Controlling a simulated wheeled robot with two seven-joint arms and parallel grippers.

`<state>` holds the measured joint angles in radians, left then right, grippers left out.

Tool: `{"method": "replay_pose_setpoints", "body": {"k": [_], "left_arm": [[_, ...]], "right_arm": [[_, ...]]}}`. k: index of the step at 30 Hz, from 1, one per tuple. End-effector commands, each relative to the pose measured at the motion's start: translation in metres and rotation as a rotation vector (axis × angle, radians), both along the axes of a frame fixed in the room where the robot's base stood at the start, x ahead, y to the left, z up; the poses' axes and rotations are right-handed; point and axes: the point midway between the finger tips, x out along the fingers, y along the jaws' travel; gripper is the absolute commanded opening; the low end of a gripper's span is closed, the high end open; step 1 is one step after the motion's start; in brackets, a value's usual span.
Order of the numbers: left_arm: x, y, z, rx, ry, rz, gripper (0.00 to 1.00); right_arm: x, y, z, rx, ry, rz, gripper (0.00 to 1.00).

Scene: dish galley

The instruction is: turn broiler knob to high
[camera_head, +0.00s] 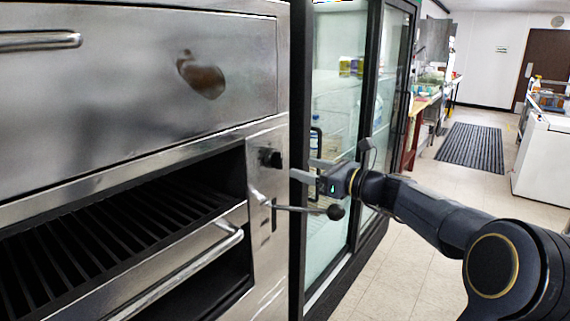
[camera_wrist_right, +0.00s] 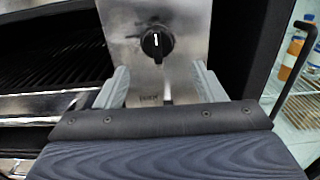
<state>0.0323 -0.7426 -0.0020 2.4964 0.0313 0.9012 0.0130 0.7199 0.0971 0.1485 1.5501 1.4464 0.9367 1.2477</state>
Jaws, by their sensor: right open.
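The broiler (camera_head: 130,75) is a large stainless steel unit filling the left of the head view. Its black round knob (camera_head: 269,157) sits on the narrow front panel right of the grill opening. In the right wrist view the knob (camera_wrist_right: 157,43) is ahead, with a white pointer line upright at its top. My right gripper (camera_head: 305,170) is open and empty, apart from the knob and to its right in the head view. In the right wrist view its two fingers (camera_wrist_right: 162,80) spread below the knob. My left gripper is not in view.
A lever with a black ball end (camera_head: 335,212) sticks out below the knob, close under my right gripper. A drawer handle bar (camera_head: 190,270) crosses the broiler front. A glass-door fridge (camera_head: 340,90) stands right of the broiler. Open floor (camera_head: 385,275) lies at right.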

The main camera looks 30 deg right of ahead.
Motion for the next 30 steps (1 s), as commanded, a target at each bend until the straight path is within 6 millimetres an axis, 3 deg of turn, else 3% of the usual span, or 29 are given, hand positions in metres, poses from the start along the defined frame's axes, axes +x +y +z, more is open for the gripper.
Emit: {"method": "replay_pose_setpoints", "body": {"k": [12,25,30], "left_arm": [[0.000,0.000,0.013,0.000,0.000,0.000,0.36],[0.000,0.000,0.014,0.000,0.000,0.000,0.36],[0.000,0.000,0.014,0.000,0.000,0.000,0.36]], "right_arm": [[0.057,0.024,0.002,0.006,-0.001,0.003,0.63],[0.068,0.029,0.001,0.003,-0.001,0.000,0.63],[0.068,0.029,0.001,0.003,-0.001,0.001,0.41]]}}
